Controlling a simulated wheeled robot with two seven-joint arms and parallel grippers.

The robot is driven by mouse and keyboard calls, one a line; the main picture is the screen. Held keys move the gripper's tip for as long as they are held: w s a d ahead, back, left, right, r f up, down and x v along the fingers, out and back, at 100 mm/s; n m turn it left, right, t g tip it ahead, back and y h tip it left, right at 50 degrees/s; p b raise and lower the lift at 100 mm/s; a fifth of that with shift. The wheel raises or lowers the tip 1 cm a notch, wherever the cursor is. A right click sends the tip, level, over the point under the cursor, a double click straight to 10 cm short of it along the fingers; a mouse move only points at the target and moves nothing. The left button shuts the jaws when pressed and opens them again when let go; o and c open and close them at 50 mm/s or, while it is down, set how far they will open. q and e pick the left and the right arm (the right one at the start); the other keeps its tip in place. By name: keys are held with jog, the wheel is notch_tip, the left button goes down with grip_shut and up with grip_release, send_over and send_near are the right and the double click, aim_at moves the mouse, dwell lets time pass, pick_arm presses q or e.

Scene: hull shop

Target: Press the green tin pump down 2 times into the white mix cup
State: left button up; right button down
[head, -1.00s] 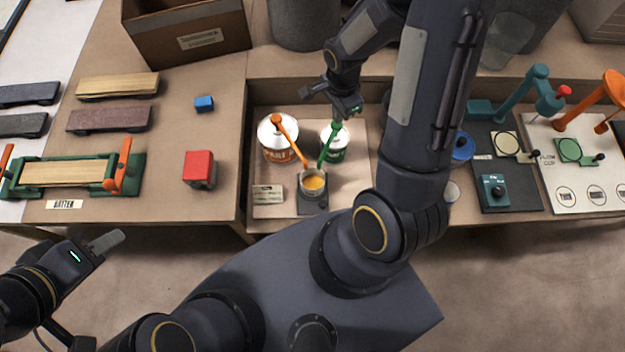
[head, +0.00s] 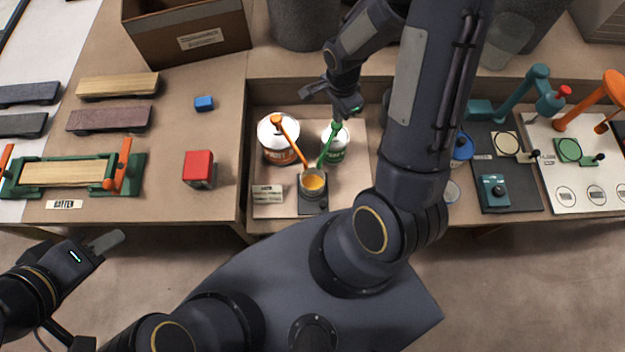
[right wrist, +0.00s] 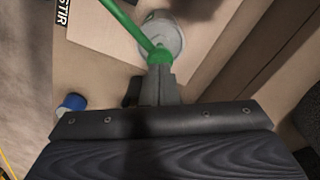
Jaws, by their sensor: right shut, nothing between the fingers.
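The white tin with the green pump (head: 334,150) stands in the recessed tray, right of a white tin with an orange pump (head: 279,141). The green pump's spout (head: 325,150) slants down toward the mix cup (head: 313,183), which holds orange-yellow liquid on a dark base. My right gripper (head: 344,113) is shut and empty, right at the top of the green pump. In the right wrist view the shut fingertips (right wrist: 160,72) are at the green pump head (right wrist: 159,54); whether they touch cannot be told. My left gripper (head: 108,241) is off the table at lower left, its fingers seemingly together.
A label card (head: 267,194) lies left of the cup. A blue-lidded tin (head: 462,147) stands right of my right arm. Teal and orange devices stand at right.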

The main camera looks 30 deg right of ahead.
jog(key=shift+f, duration=0.15)
dwell(0.5)
jog(key=shift+f+b, duration=1.35)
jog(key=shift+b, duration=0.15)
jog(key=shift+r+p, duration=1.15)
jog(key=shift+r, duration=0.3)
jog(key=shift+f, duration=0.2)
